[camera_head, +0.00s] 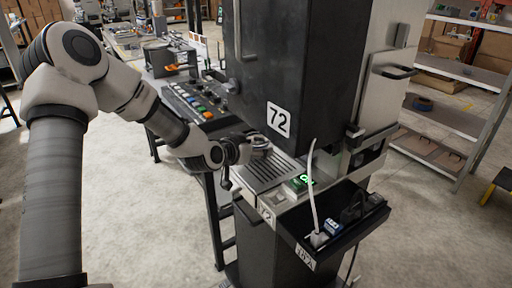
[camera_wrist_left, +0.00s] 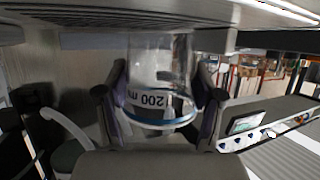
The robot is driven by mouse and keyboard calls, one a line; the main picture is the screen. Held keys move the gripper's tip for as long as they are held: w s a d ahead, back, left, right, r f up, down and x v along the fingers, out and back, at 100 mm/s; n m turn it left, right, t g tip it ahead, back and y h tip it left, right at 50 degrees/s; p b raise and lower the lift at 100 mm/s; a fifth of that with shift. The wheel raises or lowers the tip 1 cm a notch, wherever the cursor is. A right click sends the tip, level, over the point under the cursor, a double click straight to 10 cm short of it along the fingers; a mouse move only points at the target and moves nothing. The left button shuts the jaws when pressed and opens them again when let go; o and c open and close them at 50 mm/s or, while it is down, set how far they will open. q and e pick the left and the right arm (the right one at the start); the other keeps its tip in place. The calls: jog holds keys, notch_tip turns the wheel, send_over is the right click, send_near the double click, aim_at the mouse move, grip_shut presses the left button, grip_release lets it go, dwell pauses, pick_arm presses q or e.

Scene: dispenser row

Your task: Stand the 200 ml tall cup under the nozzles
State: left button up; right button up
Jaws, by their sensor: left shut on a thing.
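The 200 ml tall cup (camera_wrist_left: 160,75) is clear, with a printed "200" label and a blue band, in the left wrist view. My left gripper (camera_wrist_left: 160,105) is shut on it, with a dark finger on each side. In the head view my left gripper (camera_head: 242,152) is at the left side of the slotted drip tray (camera_head: 268,172), below the black dispenser (camera_head: 292,70) marked 72. The cup is small and mostly hidden there. I cannot tell whether it touches the tray. The nozzles are not visible. My right gripper is not in view.
A small green-lit display (camera_head: 300,182) sits at the tray's right front. A black side tray (camera_head: 340,222) with small items and a white cable juts out at the front right. A button panel (camera_head: 195,103) stands behind my left forearm. Shelves (camera_head: 450,115) are at the right.

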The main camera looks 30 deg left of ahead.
pick_arm(q)
jog(key=shift+f, duration=0.35)
jog(key=o, duration=1)
jog(key=shift+r, duration=0.1)
jog(key=v, duration=0.6)
jog(key=shift+s+a+r, duration=0.1)
jog(key=shift+s+r, duration=0.05)
jog(key=shift+s, duration=0.1)
jog(key=shift+s+r, duration=0.15)
jog(key=shift+s, duration=0.35)
jog(key=shift+w, duration=0.1)
